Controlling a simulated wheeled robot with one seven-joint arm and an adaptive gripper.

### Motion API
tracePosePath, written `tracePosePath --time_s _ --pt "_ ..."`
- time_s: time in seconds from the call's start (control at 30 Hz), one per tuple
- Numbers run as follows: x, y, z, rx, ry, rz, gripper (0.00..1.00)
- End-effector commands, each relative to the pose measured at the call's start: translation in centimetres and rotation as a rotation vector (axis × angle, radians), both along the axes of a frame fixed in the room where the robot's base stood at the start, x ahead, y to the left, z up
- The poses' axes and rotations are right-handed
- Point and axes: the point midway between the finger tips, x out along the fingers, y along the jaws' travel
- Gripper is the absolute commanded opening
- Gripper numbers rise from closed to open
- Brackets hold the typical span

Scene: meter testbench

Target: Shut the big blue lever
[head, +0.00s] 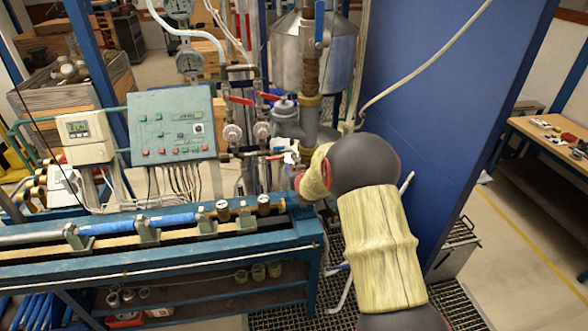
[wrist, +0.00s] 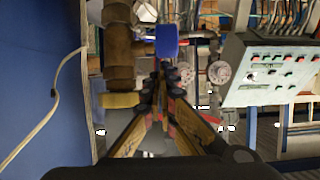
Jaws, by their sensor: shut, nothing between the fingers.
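The big blue lever (head: 320,27) is upright against the vertical brass and steel pipe at the top of the head view. In the wrist view the blue lever (wrist: 166,41) shows as a short blue block beside the brown pipe fittings. My gripper (wrist: 166,70) is shut and empty, its fingertips just below the blue block in the picture. I cannot tell whether they touch it. In the head view my arm hides most of the gripper.
A green control panel (head: 173,125) stands left of the pipes, with round gauges (head: 233,133) and red levers (head: 240,100) between. A blue wall panel (head: 445,110) closes the right side. The blue bench (head: 150,262) carries a horizontal pipe line. A hanging cable (head: 425,55) crosses the wall panel.

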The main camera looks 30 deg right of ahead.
Motion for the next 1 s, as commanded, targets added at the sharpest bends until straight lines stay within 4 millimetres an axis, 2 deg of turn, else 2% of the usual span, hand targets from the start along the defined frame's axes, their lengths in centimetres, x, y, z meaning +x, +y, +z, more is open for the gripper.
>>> tracePosePath --time_s 0.17,0.8,1.0 --pt "0.0 0.0 -0.2 -0.001 -0.004 0.0 0.0" --pt "-1.1 0.3 -2.7 -0.03 -0.103 0.0 0.0" --pt "-1.3 0.4 -2.8 -0.029 -0.101 0.0 0.0"
